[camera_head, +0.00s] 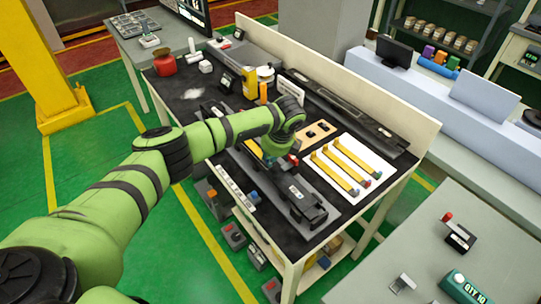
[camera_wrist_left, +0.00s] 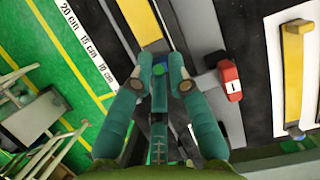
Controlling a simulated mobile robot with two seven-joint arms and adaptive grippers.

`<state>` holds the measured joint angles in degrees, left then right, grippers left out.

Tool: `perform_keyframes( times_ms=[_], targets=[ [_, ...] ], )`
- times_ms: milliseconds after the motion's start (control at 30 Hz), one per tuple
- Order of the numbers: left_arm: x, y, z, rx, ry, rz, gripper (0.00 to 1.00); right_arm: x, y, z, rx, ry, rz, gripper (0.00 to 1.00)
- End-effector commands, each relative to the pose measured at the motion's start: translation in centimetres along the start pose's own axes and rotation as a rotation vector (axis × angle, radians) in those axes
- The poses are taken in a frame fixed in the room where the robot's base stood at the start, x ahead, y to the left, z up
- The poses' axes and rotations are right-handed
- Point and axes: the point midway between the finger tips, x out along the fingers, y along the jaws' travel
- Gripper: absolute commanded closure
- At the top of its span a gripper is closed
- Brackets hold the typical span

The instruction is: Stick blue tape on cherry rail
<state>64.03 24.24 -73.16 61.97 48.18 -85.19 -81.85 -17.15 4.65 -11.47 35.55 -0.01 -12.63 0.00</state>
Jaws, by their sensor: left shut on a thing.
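My left gripper (camera_head: 268,160) is over the front part of the dark bench, low above a dark rail. In the left wrist view, the fingers (camera_wrist_left: 158,82) are around the blue end of a yellow strip (camera_wrist_left: 142,22), the blue tape. The strip extends away beyond the fingertips. Whether it touches the rail below, I cannot tell. A red block (camera_head: 294,159) with a white mark stands beside the gripper; it also shows in the left wrist view (camera_wrist_left: 229,80). Which rail is the cherry one is unclear. My right gripper is out of view.
More yellow strips with blue, green and red ends lie on a white sheet (camera_head: 378,158) to the right. A white ruler strip (camera_head: 236,185) runs along the bench's front. A long dark tray (camera_head: 345,115) lies at the back. Bottles and a red pot (camera_head: 164,64) stand farther left.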

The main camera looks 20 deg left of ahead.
Motion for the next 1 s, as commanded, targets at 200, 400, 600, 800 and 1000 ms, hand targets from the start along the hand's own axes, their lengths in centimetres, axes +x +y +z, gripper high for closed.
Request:
perform_keyframes(
  times_ms=[200, 400, 600, 800, 1000],
  targets=[
    [-0.02, -0.01, -0.01, 0.0, 0.0, 0.0, 1.0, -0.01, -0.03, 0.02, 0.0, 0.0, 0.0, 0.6],
    [-0.05, -0.01, -0.01, 0.0, 0.0, 0.0, 1.0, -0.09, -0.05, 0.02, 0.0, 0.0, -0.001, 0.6],
    [-0.12, -0.04, 0.0, 0.0, 0.0, 0.0, 1.0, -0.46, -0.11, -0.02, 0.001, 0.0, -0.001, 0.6],
    [-0.06, -0.06, -0.03, 0.0, 0.0, 0.0, 1.0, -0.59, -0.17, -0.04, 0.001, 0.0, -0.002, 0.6],
    [-0.03, -0.06, -0.04, 0.0, 0.0, 0.0, 0.62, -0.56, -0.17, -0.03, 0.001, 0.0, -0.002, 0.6]
  ],
)
